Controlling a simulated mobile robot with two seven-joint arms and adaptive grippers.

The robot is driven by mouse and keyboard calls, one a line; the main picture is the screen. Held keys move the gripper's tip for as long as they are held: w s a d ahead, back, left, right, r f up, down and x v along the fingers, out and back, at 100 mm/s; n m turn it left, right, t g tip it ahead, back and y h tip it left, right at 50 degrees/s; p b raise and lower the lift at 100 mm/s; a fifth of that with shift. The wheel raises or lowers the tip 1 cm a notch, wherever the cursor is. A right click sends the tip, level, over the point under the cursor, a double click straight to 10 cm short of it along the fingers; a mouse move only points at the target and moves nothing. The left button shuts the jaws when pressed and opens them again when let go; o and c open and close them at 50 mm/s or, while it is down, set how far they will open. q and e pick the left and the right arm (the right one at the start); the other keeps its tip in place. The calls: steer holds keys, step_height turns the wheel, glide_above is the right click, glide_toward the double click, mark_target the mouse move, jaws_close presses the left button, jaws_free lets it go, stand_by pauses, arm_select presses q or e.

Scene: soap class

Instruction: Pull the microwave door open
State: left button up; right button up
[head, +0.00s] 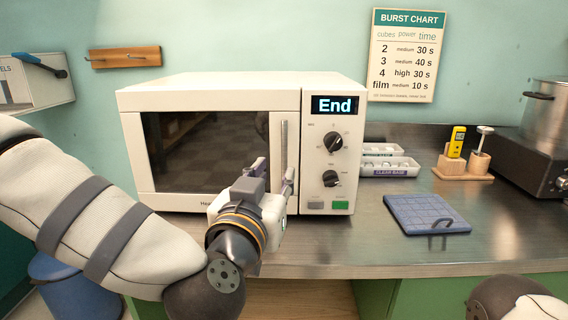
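The white microwave (220,90) stands on the metal counter with its dark-windowed door (190,150) facing me. The door looks shut. A vertical silver handle (284,145) runs along the door's right edge, beside the control panel. The display reads "End". My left gripper (272,172) is in front of the lower right of the door, its fingers spread apart and pointing at the door. One finger is near the lower part of the handle; I cannot tell whether it touches. My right gripper is not in view; only part of my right arm shows at the bottom right.
Right of the microwave are a white tray (390,168) labelled "CLEAR BASE", a blue mat (425,214) and a wooden stand (463,167) with a yellow device (457,141). A pot (546,113) sits on a dark burner at far right. The counter's front right is clear.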

mark_target(284, 161)
arm_select(q)
steer(key=w, duration=0.2)
steer(key=w+d, duration=0.1)
steer(key=w, duration=0.5)
steer(key=shift+d+f+b, duration=0.15)
steer(key=shift+d+b, duration=0.2)
jaws_close()
